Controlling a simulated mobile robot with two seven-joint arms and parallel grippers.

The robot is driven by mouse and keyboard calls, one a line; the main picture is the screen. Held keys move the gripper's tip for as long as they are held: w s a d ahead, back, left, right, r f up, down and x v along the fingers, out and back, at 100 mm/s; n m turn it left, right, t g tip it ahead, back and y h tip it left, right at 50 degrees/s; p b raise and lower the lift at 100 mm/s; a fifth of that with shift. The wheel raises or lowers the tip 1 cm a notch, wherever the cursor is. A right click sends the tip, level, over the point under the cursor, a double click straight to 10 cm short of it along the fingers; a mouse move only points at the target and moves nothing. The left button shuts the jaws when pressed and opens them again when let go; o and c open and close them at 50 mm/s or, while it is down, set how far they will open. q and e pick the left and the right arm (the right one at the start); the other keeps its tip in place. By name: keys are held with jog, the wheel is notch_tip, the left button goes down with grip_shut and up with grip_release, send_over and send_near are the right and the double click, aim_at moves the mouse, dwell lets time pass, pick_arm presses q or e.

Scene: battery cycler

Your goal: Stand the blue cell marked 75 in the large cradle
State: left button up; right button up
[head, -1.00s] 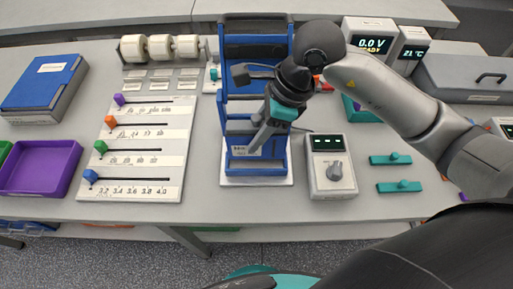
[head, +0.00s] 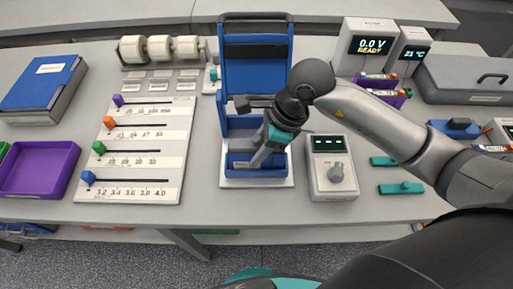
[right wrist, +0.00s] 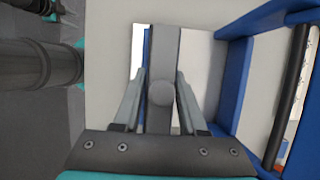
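The blue cradle stand (head: 255,70) stands upright on a white base at the table's middle, with a black bar along its top. My right gripper (head: 258,160) points down into its lower front part. Several small cells lie in a purple holder (head: 396,99) at the right, partly behind my arm. I cannot read a 75 on any cell. My left gripper is out of view.
A dial box (head: 331,185) stands just right of the cradle. A slider board (head: 139,150) and a purple tray (head: 40,172) are at the left. A display reading 0.0 V (head: 372,45) stands behind my right arm. Teal handles (head: 400,188) lie at the right front.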

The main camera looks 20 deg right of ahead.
jog(key=o, duration=0.4)
jog(key=p+v, duration=0.1)
jog(key=v, duration=1.1)
jog(key=shift+s+r, duration=0.1)
jog(key=shift+r, duration=0.05)
